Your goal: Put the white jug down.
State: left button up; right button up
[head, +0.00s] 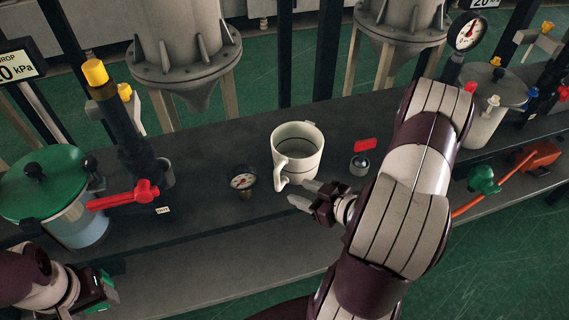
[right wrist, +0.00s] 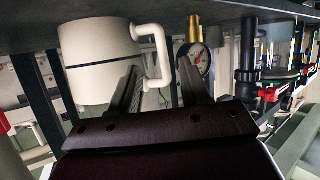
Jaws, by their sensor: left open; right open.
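The white jug (head: 300,146), with a dark line around it, stands upright on the dark bench top (head: 225,150). Its handle points toward the front left. My right gripper (head: 303,194) is open and empty beside the jug, at its front right. In the right wrist view, which is upside down, the jug (right wrist: 97,65) shows on the left. Its handle appears between the two open fingers (right wrist: 158,88); whether they touch it I cannot tell. My left gripper (head: 106,292) is open at the lower left, away from the jug.
A red-handled valve (head: 125,196) and a green-lidded pot (head: 78,222) are at the left. A grey-lidded pot (head: 488,112) is at the right.

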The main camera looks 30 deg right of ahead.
aim_at(280, 185)
jog(key=b+x, duration=0.1)
jog(key=x, duration=1)
jog(key=shift+w+a+f, duration=0.1)
jog(key=shift+w+a, duration=0.05)
grip_shut()
